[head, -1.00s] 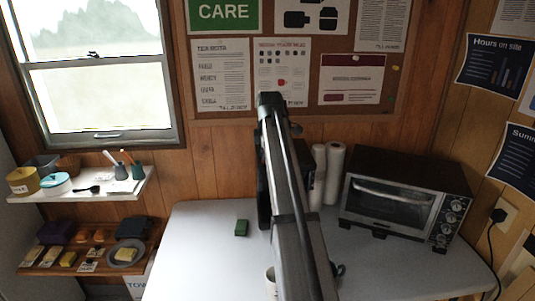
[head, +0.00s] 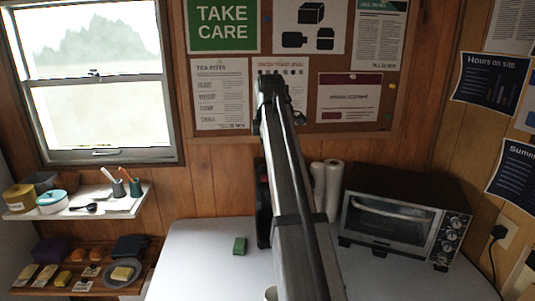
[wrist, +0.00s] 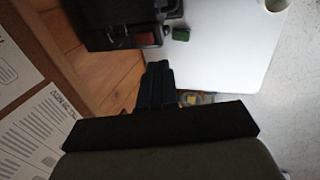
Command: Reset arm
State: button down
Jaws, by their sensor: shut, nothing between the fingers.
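My arm stands raised in the middle of the head view, in front of the wall; the gripper itself cannot be made out there. In the wrist view my gripper (wrist: 158,84) is dark, with its fingers together and nothing between them. It is above the table and apart from the things on it. The white table (head: 195,265) also shows in the wrist view (wrist: 225,60).
A green block (head: 240,246) lies on the table left of my arm. Paper rolls (head: 332,188) and a toaster oven (head: 400,220) stand right. A dark appliance (wrist: 125,22) and a cup (wrist: 277,4) are partly seen. Shelves (head: 75,210) are left; a noticeboard (head: 300,128) is behind.

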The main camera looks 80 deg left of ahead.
dwell(0.5)
